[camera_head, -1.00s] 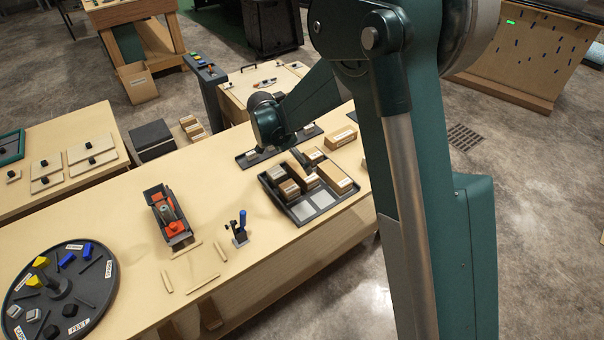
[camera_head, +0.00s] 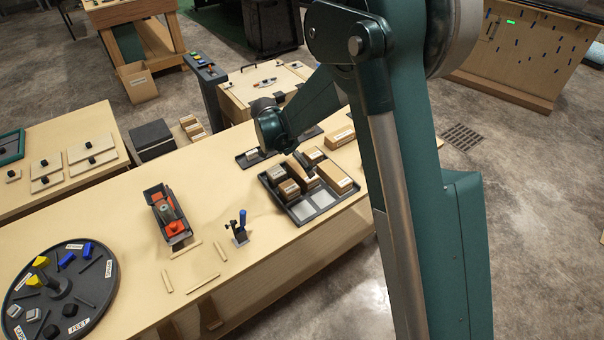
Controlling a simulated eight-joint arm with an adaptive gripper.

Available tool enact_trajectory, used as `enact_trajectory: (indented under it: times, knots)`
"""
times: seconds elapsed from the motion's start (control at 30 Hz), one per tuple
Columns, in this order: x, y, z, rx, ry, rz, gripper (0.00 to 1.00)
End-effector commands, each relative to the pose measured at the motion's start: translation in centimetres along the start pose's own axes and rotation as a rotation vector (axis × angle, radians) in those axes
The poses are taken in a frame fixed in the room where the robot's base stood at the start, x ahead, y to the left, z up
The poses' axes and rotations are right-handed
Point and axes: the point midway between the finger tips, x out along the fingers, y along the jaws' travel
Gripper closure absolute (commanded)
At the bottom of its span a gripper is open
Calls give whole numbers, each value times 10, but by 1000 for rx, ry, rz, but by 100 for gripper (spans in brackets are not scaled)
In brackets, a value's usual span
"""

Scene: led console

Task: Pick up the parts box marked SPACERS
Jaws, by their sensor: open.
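A dark tray with compartments (camera_head: 304,210) stands on the long wooden bench. Several brown parts boxes with pale labels are in it: one at the left (camera_head: 289,190), one at the right (camera_head: 334,177), one at the back (camera_head: 314,155) and others between them. The labels are too small to read, so I cannot tell which box is marked SPACERS. My gripper (camera_head: 300,160) is over the back part of the tray, close to the boxes and pointing down. It is open. Its fingertips are small and dark here, and I cannot tell whether they touch a box.
Another brown box (camera_head: 339,136) lies behind the tray. A smaller dark tray (camera_head: 252,160) is at its left. A blue-handled tool (camera_head: 240,228), a dark holder with orange parts (camera_head: 168,213) and a round sorting disc (camera_head: 88,290) stand farther left. My arm hides the bench's right end.

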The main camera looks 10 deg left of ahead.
Motion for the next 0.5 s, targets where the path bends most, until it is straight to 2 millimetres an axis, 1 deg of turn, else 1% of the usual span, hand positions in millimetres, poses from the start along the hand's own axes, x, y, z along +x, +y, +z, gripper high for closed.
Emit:
enact_trajectory:
  times: [0.13,0.23,0.5]
  knots:
    - [2,0,0,0,0,0,0]
    - [8,1,1,0,0,0,0]
    - [37,4,3,1,0,0,0]
